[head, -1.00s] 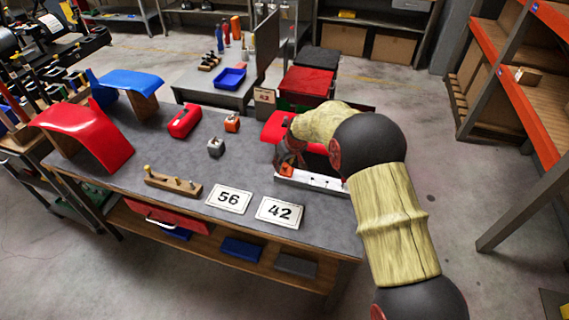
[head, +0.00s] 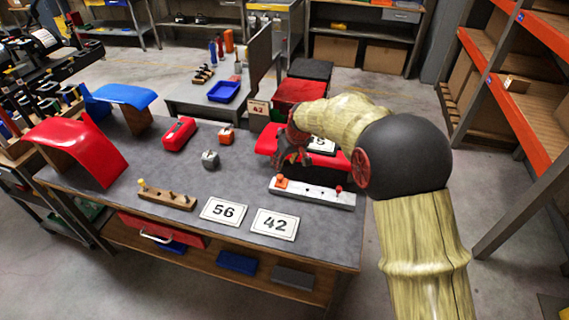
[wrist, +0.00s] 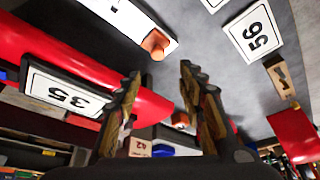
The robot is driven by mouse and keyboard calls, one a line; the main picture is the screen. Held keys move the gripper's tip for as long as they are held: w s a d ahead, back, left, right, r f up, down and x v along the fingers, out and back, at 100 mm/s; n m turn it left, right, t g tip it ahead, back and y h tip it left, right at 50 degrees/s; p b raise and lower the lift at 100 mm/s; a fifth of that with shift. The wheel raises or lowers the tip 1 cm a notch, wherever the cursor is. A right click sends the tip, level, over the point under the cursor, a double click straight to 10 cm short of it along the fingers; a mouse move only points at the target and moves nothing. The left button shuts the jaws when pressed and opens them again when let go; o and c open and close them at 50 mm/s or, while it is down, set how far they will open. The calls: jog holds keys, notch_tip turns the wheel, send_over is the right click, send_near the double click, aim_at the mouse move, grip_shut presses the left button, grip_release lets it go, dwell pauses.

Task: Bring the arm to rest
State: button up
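My gripper (head: 292,158) is above the right part of the grey workbench (head: 180,216), over the front edge of a red curved panel (head: 268,138). In the wrist view its two fingers (wrist: 158,100) are spread apart with nothing between them. My arm comes in from the right with its elbow bent. The arm hides part of the red panel and of a number plate on it, which reads 35 in the wrist view (wrist: 66,92).
A pale strip (head: 318,193) with an orange piece lies in front of the gripper. Orange shelving (head: 540,130) stands right.

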dwell(0.4)
jog(key=s+d+f+m+g, duration=0.1)
jog(key=s+f+g, duration=0.15)
jog(key=s, duration=0.35)
jog(key=s+d+r+m+t, duration=0.1)
jog(key=s+d+r, duration=0.4)
jog(key=s, duration=0.7)
jog(key=s+d+r+m+t+h, duration=0.1)
jog(key=s+d+r, duration=0.3)
jog(key=s+r, duration=0.4)
jog(key=s+d+r+m+t+h, duration=0.1)
jog(key=s+d+r, duration=0.4)
jog(key=s, duration=1.1)
jog(key=shift+s+d+r+m+t, duration=0.2)
jog(key=shift+d+r+m+t, duration=0.15)
jog(key=shift+r+m+t, duration=0.5)
